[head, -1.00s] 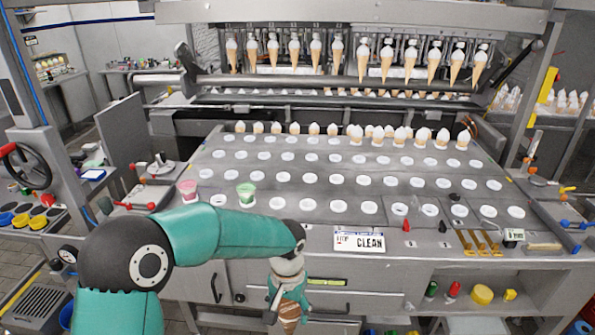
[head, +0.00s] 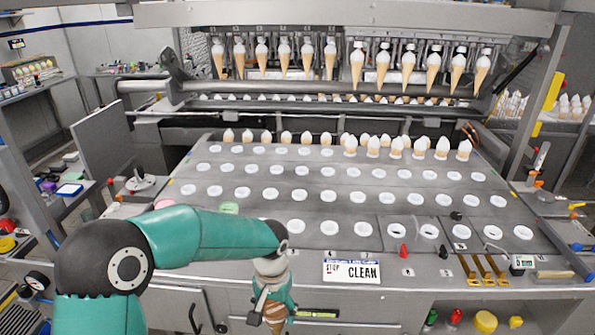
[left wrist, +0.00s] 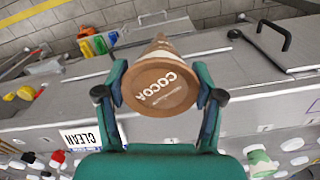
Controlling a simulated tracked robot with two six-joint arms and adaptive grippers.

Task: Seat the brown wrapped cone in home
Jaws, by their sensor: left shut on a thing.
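My left gripper (head: 272,296) hangs pointing down in front of the machine's front panel, in the lower middle of the head view. It is shut on the brown wrapped cone (head: 275,317), whose lower part shows below the fingers. In the left wrist view the cone's round brown top (left wrist: 160,88), marked COCOA, sits between the two fingers. The machine deck (head: 330,205) has rows of white-rimmed round seats (head: 296,227). I cannot tell which one is home. My right gripper is not in view.
A pink cup (head: 164,204) and a green cup (head: 229,208) stand on the deck, partly hidden behind my left arm. A CLEAN sign (head: 351,270) is at the deck's front edge. Small red (head: 403,251) and black pieces stand at the right.

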